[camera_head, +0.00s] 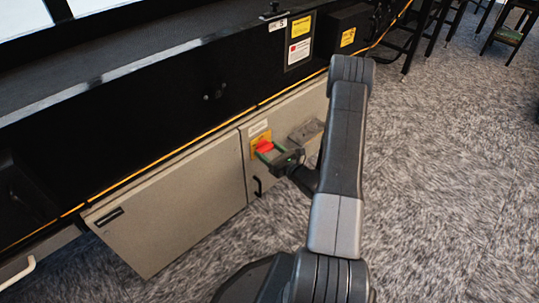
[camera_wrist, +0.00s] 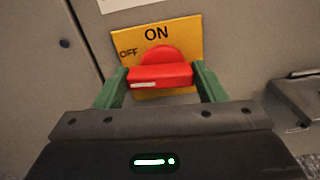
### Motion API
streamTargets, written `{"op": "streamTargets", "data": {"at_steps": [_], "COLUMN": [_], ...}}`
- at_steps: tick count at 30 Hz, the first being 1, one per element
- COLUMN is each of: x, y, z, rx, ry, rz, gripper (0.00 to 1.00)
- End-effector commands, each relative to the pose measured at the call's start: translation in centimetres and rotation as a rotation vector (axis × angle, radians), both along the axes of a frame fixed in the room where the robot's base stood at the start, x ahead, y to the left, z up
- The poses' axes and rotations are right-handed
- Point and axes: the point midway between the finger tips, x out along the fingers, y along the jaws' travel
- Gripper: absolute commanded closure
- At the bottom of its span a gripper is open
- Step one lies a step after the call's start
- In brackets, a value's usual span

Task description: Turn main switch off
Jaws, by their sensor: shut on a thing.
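The main switch is a red rotary handle (camera_wrist: 160,75) on a yellow plate (camera_wrist: 183,37) marked ON at the top and OFF at the upper left. The handle lies about horizontal, with a white mark on its left end. In the head view the red handle (camera_head: 264,147) is on the grey cabinet front below the black machine. My gripper (camera_wrist: 160,88) has its green fingers on either end of the handle and is shut on it. My gripper also shows in the head view (camera_head: 269,152). The lower part of the plate is partly hidden by my gripper.
A grey cabinet door (camera_head: 170,205) is left of the switch, with a black handle (camera_head: 257,187) below the switch. A grey box (camera_head: 307,131) juts out to the right of the switch. Black machine side panels run above.

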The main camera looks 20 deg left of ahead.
Motion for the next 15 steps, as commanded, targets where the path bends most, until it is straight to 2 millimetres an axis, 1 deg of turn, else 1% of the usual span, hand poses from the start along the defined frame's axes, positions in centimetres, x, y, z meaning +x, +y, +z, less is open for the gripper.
{"op": "streamTargets", "data": {"at_steps": [6,15], "x": [0.00,-0.02], "y": [0.01,0.01], "z": [-0.13,-0.03], "rx": [-0.031,-0.045], "ry": [-0.074,-0.105], "rz": [-0.001,-0.001], "gripper": [0.59,0.59]}}
